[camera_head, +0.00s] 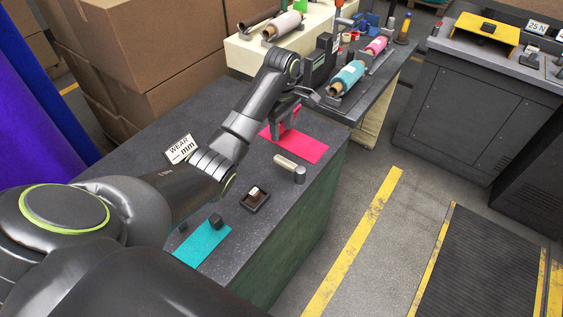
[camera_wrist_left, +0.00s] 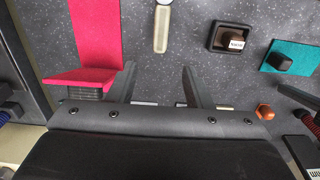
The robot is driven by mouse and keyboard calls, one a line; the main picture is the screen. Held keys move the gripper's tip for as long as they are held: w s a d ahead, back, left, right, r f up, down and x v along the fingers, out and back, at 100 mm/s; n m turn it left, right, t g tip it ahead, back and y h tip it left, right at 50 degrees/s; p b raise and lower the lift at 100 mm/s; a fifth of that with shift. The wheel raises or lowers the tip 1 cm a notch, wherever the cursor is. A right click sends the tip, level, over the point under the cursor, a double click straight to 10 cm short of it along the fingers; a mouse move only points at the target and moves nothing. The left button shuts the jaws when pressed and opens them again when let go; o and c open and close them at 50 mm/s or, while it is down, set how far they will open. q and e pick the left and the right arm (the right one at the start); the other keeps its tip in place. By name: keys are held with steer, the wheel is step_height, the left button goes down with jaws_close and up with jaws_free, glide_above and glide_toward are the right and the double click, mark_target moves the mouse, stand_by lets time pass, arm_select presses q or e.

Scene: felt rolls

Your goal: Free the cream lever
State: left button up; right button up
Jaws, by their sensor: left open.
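The cream lever (camera_head: 285,162) lies low over the dark worktop, its right end at a grey round post (camera_head: 300,175). In the left wrist view the lever (camera_wrist_left: 161,30) points down the picture toward the gap between my fingers. My left gripper (camera_head: 308,97) is open and empty above the far part of the worktop. In its wrist view the gripper's two fingers (camera_wrist_left: 159,78) stand apart, with the lever's end just beyond them and not between them. A pink felt strip (camera_head: 305,146) lies beside the lever, with one end raised on a support. My right gripper is out of view.
A small dark tray (camera_head: 263,205) holds a brown block with a white label. A teal felt strip (camera_head: 203,243) bears a dark block. A "WEAR mm" card (camera_head: 181,149) lies left of my arm. Felt rolls (camera_head: 347,77) sit on the far bench.

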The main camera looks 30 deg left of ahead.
arm_select(q)
steer(key=b, duration=0.4)
glide_above(282, 159)
step_height(282, 159, down, 4)
steer(key=shift+f, duration=0.15)
step_height(282, 159, down, 7)
steer(key=shift+a+p, duration=0.1)
steer(key=shift+p, duration=0.4)
steer(key=shift+w+f, duration=0.1)
steer(key=shift+f, duration=0.45)
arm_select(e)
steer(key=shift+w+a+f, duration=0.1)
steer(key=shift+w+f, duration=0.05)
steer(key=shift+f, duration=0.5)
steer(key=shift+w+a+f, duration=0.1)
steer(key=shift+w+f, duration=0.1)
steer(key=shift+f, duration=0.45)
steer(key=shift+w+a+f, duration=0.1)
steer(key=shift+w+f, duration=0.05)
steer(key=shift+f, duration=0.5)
arm_select(q)
jaws_close()
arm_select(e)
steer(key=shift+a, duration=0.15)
